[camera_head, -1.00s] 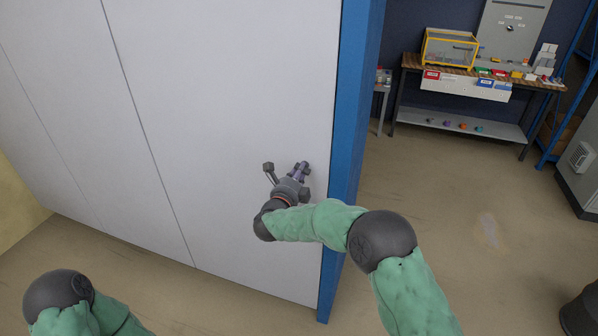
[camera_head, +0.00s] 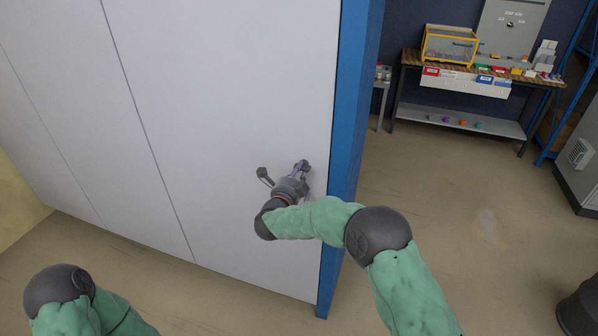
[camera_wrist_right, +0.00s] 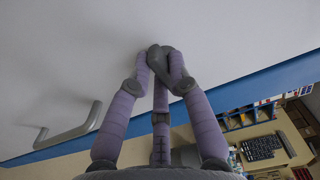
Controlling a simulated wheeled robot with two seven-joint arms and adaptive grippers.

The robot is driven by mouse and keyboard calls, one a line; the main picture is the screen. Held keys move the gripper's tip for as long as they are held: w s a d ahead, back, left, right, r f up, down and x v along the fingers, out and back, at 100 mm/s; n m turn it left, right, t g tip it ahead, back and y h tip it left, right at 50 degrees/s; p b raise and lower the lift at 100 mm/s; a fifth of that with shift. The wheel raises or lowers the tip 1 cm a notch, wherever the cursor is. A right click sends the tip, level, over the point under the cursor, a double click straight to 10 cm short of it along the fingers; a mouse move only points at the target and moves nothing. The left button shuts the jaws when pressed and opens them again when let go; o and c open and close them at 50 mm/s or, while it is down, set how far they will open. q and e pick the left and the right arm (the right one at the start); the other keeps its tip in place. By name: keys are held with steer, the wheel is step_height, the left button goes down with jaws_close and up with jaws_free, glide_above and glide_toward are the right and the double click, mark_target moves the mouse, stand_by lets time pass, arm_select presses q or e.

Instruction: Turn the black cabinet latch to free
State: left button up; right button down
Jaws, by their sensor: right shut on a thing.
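A small dark grey latch (camera_wrist_right: 155,55) on the pale cabinet door (camera_head: 230,90) shows in the right wrist view between my fingertips. My right gripper (camera_wrist_right: 160,62) has its lavender fingers closed around it, close to the door face. In the head view the right gripper (camera_head: 302,167) is at the door near the blue right edge, and the latch is mostly hidden by the fingers. The latch's exact angle is hard to tell. My left gripper is out of view; only part of its arm shows at the lower left.
A grey D-shaped handle (camera_wrist_right: 68,128) stands out from the door beside my fingers. The blue cabinet frame (camera_head: 352,130) runs along the door's right edge. A workbench (camera_head: 408,62) with bins stands at the back right. The floor between is open.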

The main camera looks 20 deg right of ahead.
steer(key=c, duration=1.1)
jaws_free()
steer(key=shift+c, duration=0.2)
steer(key=shift+s+a, duration=0.1)
steer(key=v, duration=1.1)
steer(key=shift+s+a, duration=0.25)
steer(key=shift+s, duration=0.05)
steer(key=shift+f, duration=0.15)
